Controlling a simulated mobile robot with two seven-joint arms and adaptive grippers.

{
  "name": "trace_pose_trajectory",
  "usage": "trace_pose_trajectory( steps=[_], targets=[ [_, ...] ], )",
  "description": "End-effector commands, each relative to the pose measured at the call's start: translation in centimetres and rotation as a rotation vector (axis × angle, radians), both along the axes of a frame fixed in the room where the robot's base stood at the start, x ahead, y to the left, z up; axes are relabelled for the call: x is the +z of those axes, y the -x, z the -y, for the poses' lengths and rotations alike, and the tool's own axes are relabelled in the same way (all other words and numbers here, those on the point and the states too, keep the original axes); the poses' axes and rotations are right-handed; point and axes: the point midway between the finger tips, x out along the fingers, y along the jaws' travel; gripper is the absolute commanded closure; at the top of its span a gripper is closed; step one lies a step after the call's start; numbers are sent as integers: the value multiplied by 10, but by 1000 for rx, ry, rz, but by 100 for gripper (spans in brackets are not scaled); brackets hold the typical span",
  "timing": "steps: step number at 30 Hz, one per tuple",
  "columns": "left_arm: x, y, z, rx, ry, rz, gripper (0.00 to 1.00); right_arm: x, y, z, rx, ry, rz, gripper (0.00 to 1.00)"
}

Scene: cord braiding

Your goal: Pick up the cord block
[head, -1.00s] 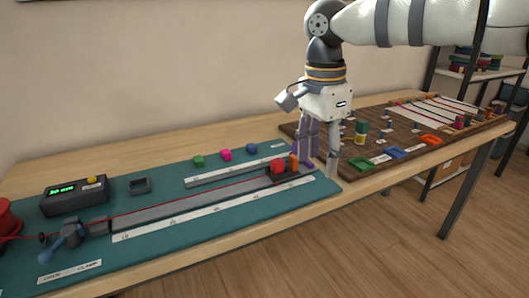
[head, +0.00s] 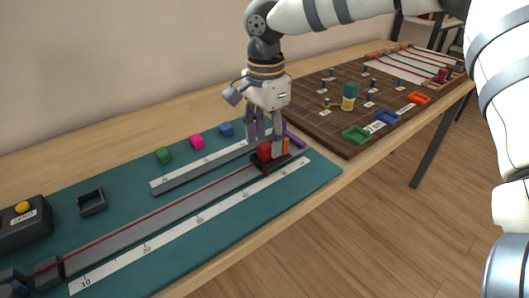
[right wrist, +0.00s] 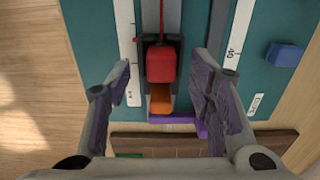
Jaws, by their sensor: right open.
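The cord block is red (head: 264,152), with a red cord (head: 180,203) running from it along the grey track. It sits in a dark holder at the track's far right end, beside an orange piece (head: 285,145). In the right wrist view the red block (right wrist: 162,64) and the orange piece (right wrist: 160,101) lie between the spread fingers of my right gripper (right wrist: 162,70). My right gripper (head: 264,136) is open, pointing down at the block, with gaps on both sides in the wrist view. It partly hides the block's surroundings in the head view. My left gripper is out of view.
The track lies on a teal mat (head: 225,235) with white rulers. Green (head: 163,156), pink (head: 197,142) and blue (head: 226,130) blocks stand behind it. A purple bar (head: 294,138) lies near the holder. A brown board (head: 335,142) with trays and pegs is to the right.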

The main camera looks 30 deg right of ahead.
Motion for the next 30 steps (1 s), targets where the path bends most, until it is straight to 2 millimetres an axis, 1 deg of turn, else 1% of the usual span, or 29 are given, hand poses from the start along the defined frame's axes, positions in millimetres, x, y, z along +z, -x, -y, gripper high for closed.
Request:
trace_pose_trajectory(
  steps=[1, 3, 10, 11, 12, 14, 15, 17, 26, 29, 30],
  targets=[
    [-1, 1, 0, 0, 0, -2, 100, -10, 1, 0, 1, 1, -4, 52],
    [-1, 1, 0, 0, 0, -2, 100, -17, 1, 0, 0, 1, -2, 52],
    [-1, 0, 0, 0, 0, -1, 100, -19, 0, 0, 0, 0, 1, 52],
    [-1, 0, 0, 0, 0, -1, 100, -19, 0, 0, 0, 0, 1, 56],
    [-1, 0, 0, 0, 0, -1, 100, -19, 0, 0, 0, 0, 1, 65],
    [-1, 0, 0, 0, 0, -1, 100, -19, 0, 0, 0, 0, 1, 79],
    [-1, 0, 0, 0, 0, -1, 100, -19, 0, 0, 0, 0, 1, 88],
    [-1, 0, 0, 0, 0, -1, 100, -19, 0, 0, 0, 0, 1, 100],
    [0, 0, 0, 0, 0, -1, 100, -18, 0, 0, 0, 0, 1, 100],
    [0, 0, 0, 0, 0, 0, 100, -11, 0, 0, -1, 0, 3, 100],
    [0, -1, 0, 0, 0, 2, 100, -5, 0, 0, 0, 0, 4, 100]
  ],
)
